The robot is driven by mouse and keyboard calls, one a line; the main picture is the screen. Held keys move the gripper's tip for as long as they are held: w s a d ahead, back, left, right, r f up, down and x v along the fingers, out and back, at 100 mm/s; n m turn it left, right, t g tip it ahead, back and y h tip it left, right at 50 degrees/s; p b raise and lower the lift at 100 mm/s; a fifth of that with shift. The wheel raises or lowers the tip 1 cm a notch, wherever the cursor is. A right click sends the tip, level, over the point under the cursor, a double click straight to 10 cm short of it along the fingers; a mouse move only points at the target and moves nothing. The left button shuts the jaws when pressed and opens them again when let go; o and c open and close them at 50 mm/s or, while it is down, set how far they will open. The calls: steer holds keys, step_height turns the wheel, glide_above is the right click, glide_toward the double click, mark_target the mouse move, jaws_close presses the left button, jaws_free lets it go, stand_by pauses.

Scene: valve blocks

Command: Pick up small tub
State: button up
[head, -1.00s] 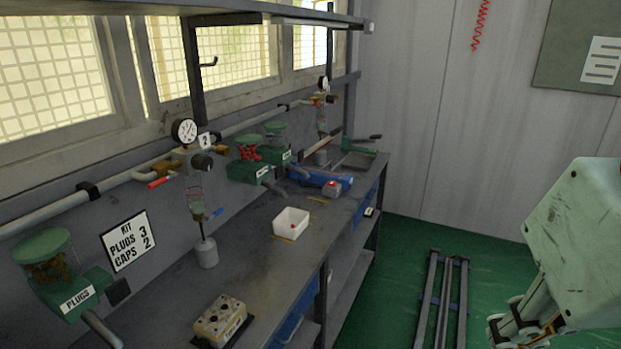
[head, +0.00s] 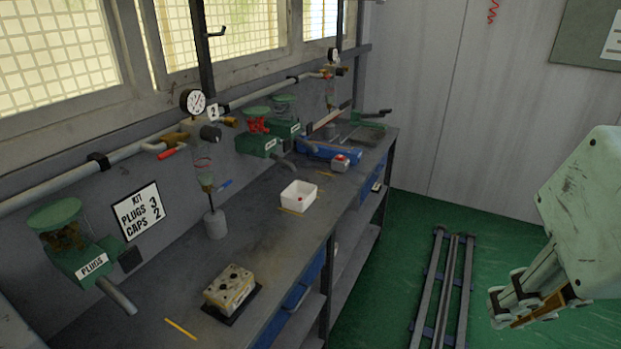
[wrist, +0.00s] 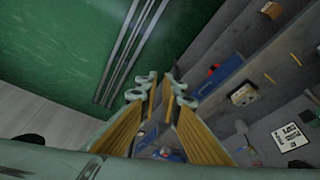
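The small tub (head: 298,197) is a white, square, open-topped container on the grey bench in the head view. A small red thing lies in it. It stands upright beside a yellow mark. My gripper (head: 525,304) is at the lower right of the head view, out over the green floor and well apart from the tub. In the wrist view my gripper (wrist: 161,93) shows its two yellow-padded fingers with an empty gap between them. I cannot pick out the tub for certain in the wrist view.
A beige valve block (head: 230,288) sits on a dark mat nearer on the bench. A grey weighted stand (head: 215,224) is behind and left of the tub. Pipes line the wall. Floor rails (head: 445,290) run right of the bench.

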steer(key=o, duration=2.8)
